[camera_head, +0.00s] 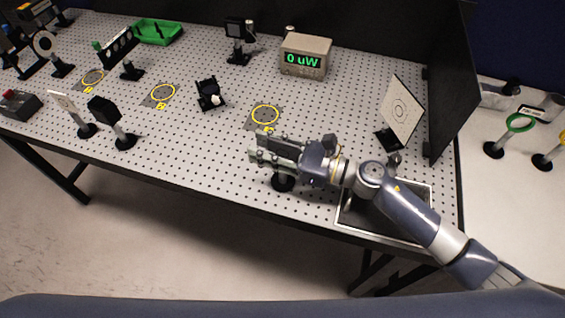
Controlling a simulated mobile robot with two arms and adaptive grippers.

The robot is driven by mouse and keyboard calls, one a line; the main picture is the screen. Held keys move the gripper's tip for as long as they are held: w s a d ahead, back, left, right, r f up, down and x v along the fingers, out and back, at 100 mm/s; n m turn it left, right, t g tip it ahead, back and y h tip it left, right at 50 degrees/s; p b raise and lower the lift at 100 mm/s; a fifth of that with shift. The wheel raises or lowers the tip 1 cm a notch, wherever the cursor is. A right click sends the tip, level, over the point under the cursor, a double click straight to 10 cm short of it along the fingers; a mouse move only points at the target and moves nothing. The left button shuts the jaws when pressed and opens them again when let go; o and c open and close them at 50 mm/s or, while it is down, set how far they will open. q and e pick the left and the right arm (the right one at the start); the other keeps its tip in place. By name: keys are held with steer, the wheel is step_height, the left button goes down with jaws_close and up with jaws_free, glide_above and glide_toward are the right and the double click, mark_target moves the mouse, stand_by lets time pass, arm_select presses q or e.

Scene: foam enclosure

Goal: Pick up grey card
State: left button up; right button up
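My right gripper (262,152) reaches in from the right and points left, low over the front part of the perforated table. A post on a round black base (283,184) stands directly below its fingers. The fingers hide the upper part of that post, and I cannot tell whether it carries the grey card or whether the fingers are shut on it. No grey card shows clearly anywhere. A pale card on a post (62,101) stands at the left, and a white card with rings (402,112) stands tilted at the right. My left gripper is not in view.
A grey-rimmed tray (345,217) is at the front right under my arm. A power meter (305,56) reads 0 uW. Yellow rings (265,115) mark spots on the table. A black panel (450,75) closes the right side. A green bin (157,32) is at the back left.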

steer(key=shift+d, duration=0.1)
jaws_close()
steer(key=shift+r, duration=0.1)
stand_by(0.3)
